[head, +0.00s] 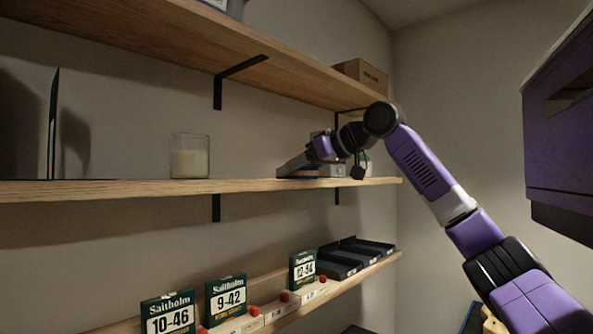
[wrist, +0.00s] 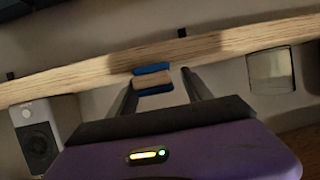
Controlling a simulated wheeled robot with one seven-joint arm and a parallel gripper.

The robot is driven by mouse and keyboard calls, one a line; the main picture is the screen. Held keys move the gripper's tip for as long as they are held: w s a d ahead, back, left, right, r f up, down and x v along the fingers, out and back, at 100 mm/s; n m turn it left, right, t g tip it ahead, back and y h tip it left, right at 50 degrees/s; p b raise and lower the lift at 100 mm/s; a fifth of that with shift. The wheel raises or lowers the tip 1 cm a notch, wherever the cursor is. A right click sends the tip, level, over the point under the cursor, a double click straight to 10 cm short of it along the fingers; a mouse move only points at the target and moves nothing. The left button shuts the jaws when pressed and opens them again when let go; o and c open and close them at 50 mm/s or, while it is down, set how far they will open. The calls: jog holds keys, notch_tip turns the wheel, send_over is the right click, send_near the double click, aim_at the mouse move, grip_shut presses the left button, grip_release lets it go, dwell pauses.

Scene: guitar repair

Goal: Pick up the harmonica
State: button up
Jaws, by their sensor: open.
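A small blue and tan block, which looks like the harmonica (wrist: 153,78), lies at the edge of the middle wooden shelf in the wrist view, which is turned upside down. My gripper (wrist: 162,76) is open, with one finger on each side of the block in the picture. I cannot tell whether the fingers touch it. In the head view my gripper (head: 291,168) is low over the right part of the middle shelf. A sliver of blue and tan, probably the harmonica (head: 304,177), shows under it; the rest is hidden.
A glass candle (head: 190,158) stands left of my gripper on the middle shelf (head: 100,190). A grey box with a round dark face (wrist: 38,135) is close on the other side. The upper shelf (head: 170,50) and a black bracket (head: 235,75) are overhead. String packs (head: 226,298) stand below.

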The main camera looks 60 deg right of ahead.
grip_shut()
jog(key=shift+r, duration=0.1)
dwell(0.3)
